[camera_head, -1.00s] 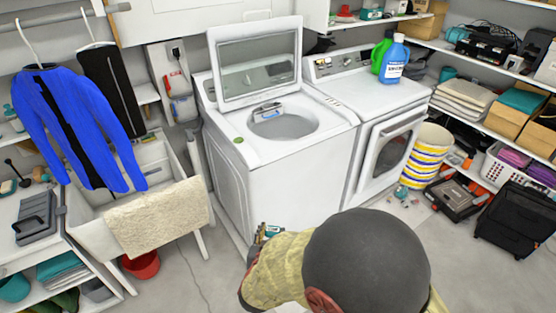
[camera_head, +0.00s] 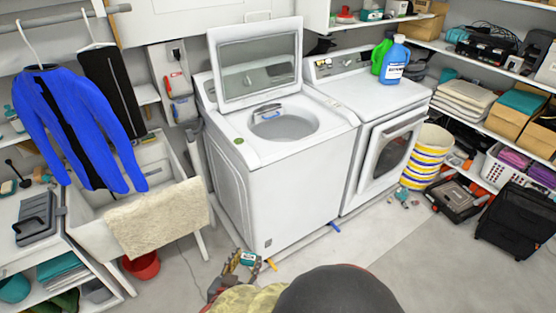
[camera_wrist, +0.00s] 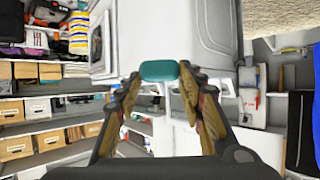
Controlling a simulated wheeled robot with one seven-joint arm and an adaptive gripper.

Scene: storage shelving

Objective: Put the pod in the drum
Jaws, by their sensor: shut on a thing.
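A small teal pod (camera_wrist: 159,71) is held between the fingertips of my gripper (camera_wrist: 160,82) in the wrist view. In the head view the pod (camera_head: 248,258) shows small, with a pale patch, at the tip of my gripper (camera_head: 240,263). My gripper is low, in front of the washer's lower left front and well below its top. The white top-loading washer (camera_head: 275,200) has its lid (camera_head: 255,65) raised. The drum (camera_head: 285,126) is open at the top, and its deep inside is hidden.
A dryer (camera_head: 370,95) with green and blue bottles (camera_head: 393,62) on it stands right of the washer. A sink (camera_head: 100,215) with a beige towel (camera_head: 160,213) stands left. A blue jacket (camera_head: 75,125) hangs above it. A striped bucket (camera_head: 428,157) and black suitcase (camera_head: 518,225) are right.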

